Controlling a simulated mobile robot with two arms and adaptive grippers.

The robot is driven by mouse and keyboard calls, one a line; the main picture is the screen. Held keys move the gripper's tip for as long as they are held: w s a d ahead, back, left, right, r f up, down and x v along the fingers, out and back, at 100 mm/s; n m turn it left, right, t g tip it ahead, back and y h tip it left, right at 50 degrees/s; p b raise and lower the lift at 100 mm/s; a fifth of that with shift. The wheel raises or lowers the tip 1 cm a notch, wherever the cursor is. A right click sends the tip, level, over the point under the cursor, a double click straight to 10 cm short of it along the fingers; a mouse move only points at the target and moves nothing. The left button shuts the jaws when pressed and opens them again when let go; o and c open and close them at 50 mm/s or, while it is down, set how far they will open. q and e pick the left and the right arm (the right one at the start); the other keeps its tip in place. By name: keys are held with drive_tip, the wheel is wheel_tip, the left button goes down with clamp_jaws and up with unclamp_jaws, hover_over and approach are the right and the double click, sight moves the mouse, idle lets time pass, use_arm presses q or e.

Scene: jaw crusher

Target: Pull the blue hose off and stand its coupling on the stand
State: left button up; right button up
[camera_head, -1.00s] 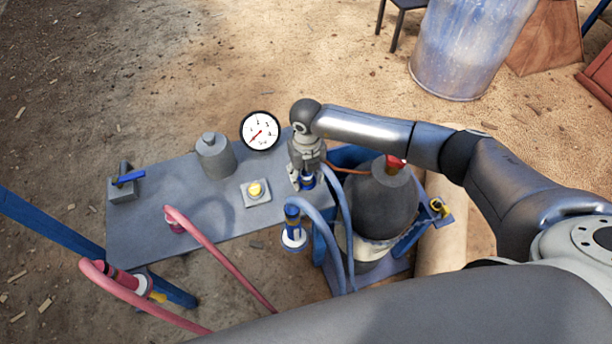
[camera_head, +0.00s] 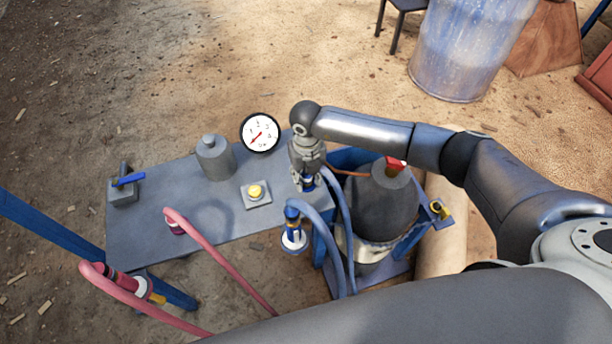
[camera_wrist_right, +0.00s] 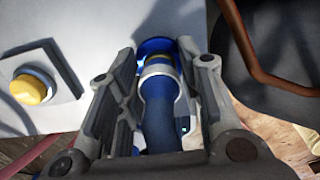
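The blue hose (camera_head: 346,235) rises to a coupling (camera_wrist_right: 160,72) with pale and brass-coloured rings, at the right end of the grey table. Above the coupling in the right wrist view is a blue flange (camera_wrist_right: 156,45). A second blue hose end (camera_head: 292,213) sits over a white disc (camera_head: 293,241) beside the table's front edge. My left gripper is not in view.
On the grey table (camera_head: 150,225) are a yellow button (camera_head: 256,191), a grey cylinder (camera_head: 214,158), a blue-handled valve (camera_head: 128,179) and a red hose (camera_head: 225,262). A gauge (camera_head: 260,132) is behind. A dark round tank (camera_head: 378,210) stands close right of the gripper.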

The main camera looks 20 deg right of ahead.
clamp_jaws()
drive_tip(key=shift+r, duration=0.2)
drive_tip(key=shift+r+p, duration=2.35)
drive_tip(key=shift+r, duration=0.5)
